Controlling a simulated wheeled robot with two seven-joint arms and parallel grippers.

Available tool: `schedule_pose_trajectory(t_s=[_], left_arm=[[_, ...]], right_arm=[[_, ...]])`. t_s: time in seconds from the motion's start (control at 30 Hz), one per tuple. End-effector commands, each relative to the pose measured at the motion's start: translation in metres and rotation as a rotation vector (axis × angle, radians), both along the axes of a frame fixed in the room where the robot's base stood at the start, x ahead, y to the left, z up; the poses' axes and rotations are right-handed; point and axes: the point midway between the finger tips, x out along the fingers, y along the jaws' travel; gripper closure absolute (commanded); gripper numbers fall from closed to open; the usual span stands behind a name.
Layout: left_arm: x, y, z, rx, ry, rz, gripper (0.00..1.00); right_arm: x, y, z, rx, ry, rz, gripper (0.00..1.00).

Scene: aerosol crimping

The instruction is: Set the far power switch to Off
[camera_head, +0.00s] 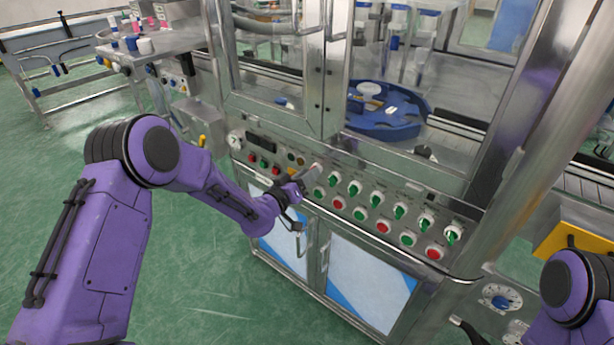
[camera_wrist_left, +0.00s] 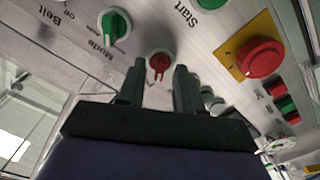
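My left gripper (camera_head: 308,177) is at the front control panel of the machine, left of the row of green knobs. In the left wrist view its two dark fingers (camera_wrist_left: 159,82) are apart, with nothing held between them. A small red rotary knob (camera_wrist_left: 159,62) shows in the gap, just beyond the fingertips. Its pointer lies roughly along the fingers. No power label is readable beside it, so I cannot confirm it is the far power switch. In the head view my gripper hides this part of the panel. My right gripper is out of view.
A green knob (camera_wrist_left: 114,25) marked Mode and a red mushroom button (camera_wrist_left: 261,58) on a yellow plate flank the red knob. Green knobs (camera_head: 376,198) with red and green buttons below continue rightward. Cabinet door handles (camera_head: 325,250) lie below. Glass doors (camera_head: 275,60) stand above.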

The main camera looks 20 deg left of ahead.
Motion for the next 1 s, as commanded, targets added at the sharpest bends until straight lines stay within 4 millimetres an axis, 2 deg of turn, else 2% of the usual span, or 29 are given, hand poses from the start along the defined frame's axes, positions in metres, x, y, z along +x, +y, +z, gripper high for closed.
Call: schedule_pose_trajectory(t_s=[0.17, 0.27, 0.6, 0.7, 0.8, 1.0], left_arm=[[0.000, 0.000, 0.000, 0.001, -0.001, 0.001, 0.65], [-0.007, 0.003, -0.001, 0.000, 0.000, 0.001, 0.65], [-0.078, 0.028, -0.001, -0.002, 0.000, 0.001, 0.65], [-0.092, 0.033, -0.001, 0.000, 0.000, 0.000, 0.65], [-0.099, 0.036, 0.000, 0.000, 0.000, 0.001, 0.65], [-0.100, 0.036, 0.000, 0.001, -0.001, 0.001, 0.65]], right_arm=[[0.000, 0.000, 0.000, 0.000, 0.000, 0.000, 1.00], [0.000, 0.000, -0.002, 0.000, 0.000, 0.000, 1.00], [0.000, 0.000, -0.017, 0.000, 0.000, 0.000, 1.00], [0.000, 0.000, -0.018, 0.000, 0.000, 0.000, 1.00], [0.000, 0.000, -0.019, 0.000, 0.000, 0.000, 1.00], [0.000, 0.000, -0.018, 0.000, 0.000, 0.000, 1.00]])
